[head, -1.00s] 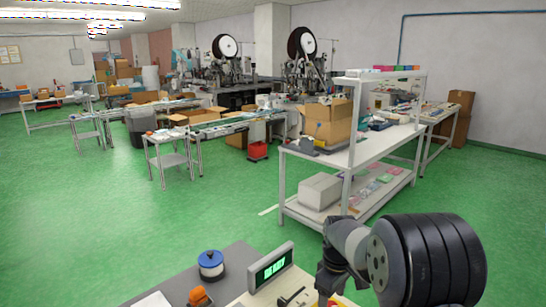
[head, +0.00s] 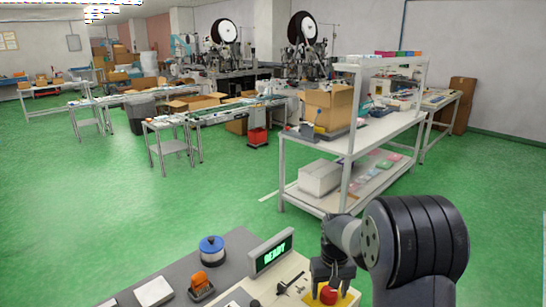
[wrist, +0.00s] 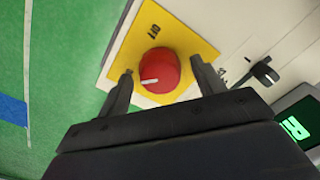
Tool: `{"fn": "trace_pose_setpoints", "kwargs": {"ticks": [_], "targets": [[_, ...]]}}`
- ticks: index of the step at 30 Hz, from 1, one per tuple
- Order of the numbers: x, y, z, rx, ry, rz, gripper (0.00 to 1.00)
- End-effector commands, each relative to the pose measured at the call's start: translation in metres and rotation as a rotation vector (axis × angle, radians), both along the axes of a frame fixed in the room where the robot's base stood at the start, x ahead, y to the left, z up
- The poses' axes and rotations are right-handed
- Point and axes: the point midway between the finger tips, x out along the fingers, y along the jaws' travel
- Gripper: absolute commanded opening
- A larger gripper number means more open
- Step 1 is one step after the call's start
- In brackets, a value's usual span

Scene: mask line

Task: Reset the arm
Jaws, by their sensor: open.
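My gripper (head: 330,290) is at the bottom of the head view, pointing down over a red knob (head: 328,295) on a yellow plate (head: 348,299). In the wrist view my gripper (wrist: 160,85) is open, with one finger on each side of the red knob (wrist: 160,72) and the yellow plate (wrist: 150,30) under it. I cannot tell whether the fingers touch the knob. A display (head: 270,252) reading "READY" in green stands on the panel to the left. It shows partly in the wrist view (wrist: 300,118).
A black switch (head: 290,285) sits on the panel beside the plate. Beyond is open green floor and a white shelf table (head: 300,208).

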Motion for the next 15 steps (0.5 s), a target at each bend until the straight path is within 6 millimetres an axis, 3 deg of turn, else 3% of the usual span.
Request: {"fn": "trace_pose_setpoints", "kwargs": {"ticks": [15], "targets": [[-0.0001, 0.0, 0.0005, 0.0, 0.0, -0.426, 0.65]]}}
